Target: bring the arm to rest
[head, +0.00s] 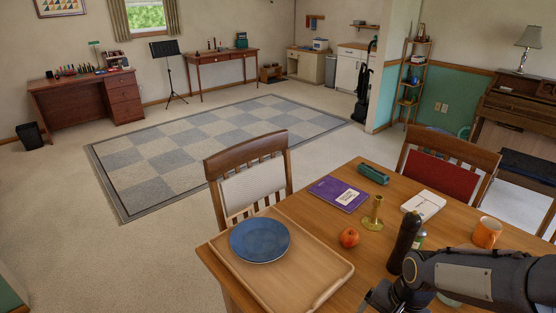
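My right arm comes in from the right over the near right part of the wooden table (300,222). Its gripper (372,298) is at the bottom edge of the view, dark and partly cut off, so I cannot tell if it is open or shut or holds anything. A dark bottle (404,243) stands just behind the arm, and the arm hides its lower part. A pale round thing under the arm is mostly hidden. My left gripper is not in view.
The table holds a tray (335,270) with a blue plate (260,240), a red fruit (349,237), a brass candlestick (374,214), a purple book (338,194), a green case (373,174), a white box (423,205) and an orange mug (486,232). Chairs stand behind; the piano (515,105) is right.

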